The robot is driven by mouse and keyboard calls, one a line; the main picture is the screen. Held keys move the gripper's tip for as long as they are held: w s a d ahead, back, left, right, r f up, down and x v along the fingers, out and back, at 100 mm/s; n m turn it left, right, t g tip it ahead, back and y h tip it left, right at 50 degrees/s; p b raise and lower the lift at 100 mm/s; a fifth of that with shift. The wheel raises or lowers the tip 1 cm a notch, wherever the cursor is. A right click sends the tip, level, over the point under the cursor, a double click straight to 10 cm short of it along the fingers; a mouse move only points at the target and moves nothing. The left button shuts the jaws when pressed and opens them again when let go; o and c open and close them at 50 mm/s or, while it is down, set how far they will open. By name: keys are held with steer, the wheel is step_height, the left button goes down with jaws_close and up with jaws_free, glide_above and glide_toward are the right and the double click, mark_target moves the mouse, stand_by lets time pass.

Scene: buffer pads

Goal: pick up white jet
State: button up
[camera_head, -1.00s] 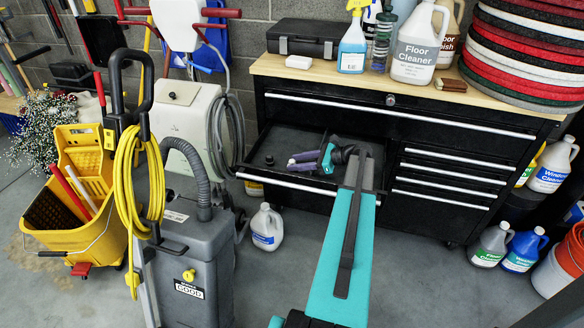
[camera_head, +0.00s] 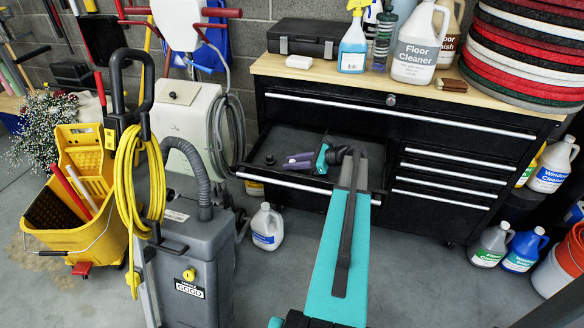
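I cannot make out a white jet in this view; the arm and gripper cover part of the open drawer (camera_head: 250,175). My gripper (camera_head: 292,162), with purple fingers on a teal body, is over the open drawer and points left. Its two fingers lie close together at this angle, and I cannot tell whether they are open or shut. I see nothing clearly between them. A small dark round piece (camera_head: 269,160) lies in the drawer left of the fingertips.
The black tool cabinet (camera_head: 450,165) carries a wooden top with a spray bottle (camera_head: 353,45), a floor cleaner jug (camera_head: 414,48) and stacked pads (camera_head: 525,50). A grey vacuum machine (camera_head: 195,265) and yellow mop bucket (camera_head: 75,215) stand left. A white jug (camera_head: 267,228) stands on the floor.

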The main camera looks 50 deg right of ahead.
mark_target(293, 160)
steer(key=shift+f, duration=0.1)
jaws_close()
steer(key=shift+s, duration=0.1)
steer(key=shift+r, duration=5.1)
